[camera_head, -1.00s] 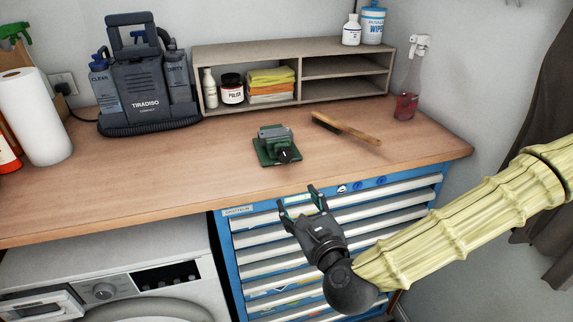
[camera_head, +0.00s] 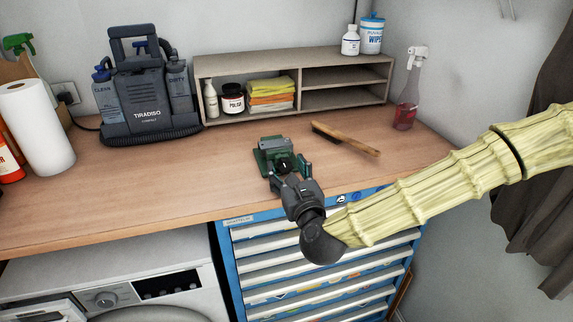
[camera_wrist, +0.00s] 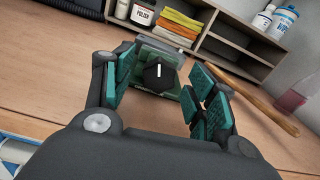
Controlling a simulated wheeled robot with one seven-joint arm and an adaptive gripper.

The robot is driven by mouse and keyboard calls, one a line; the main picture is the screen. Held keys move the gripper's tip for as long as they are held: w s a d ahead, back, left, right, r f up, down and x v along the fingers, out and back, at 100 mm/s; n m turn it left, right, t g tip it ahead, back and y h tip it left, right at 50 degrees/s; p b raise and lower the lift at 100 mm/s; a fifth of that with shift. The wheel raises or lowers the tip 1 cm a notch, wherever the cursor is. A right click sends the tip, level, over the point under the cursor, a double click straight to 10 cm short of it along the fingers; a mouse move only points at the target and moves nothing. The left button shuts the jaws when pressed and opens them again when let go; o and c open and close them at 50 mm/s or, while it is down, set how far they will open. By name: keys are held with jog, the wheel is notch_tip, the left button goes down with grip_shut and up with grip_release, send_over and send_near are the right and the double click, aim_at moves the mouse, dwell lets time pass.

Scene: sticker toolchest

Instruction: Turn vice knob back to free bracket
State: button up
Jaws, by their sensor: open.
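The small green vice (camera_head: 268,156) sits on the wooden worktop near its front edge. Its black knob (camera_wrist: 158,74) with a white mark faces my gripper; the mark stands about upright in the wrist view. A grey piece, perhaps the bracket, shows at the top of the vice (camera_head: 272,142); its hold in the jaws is unclear. My gripper (camera_head: 289,173) is open in front of the vice. In the wrist view my gripper (camera_wrist: 161,92) has its teal-padded fingers on either side of the knob, with gaps between pads and knob.
A wooden-handled brush (camera_head: 345,138) lies right of the vice. A shelf unit (camera_head: 295,60) stands behind, with a spray bottle (camera_head: 407,95) at its right and a grey cleaning machine (camera_head: 148,95) at its left. The worktop left of the vice is clear.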

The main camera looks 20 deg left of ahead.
jog(key=shift+w+a, duration=0.35)
jog(key=shift+w, duration=0.1)
jog(key=c, duration=1)
jog(key=shift+c, duration=0.2)
jog(key=shift+f, duration=0.1)
jog(key=n+b, duration=0.2)
jog(key=n, duration=0.2)
jog(key=n+b, duration=0.2)
jog(key=n, duration=0.3)
jog(key=shift+a, duration=0.1)
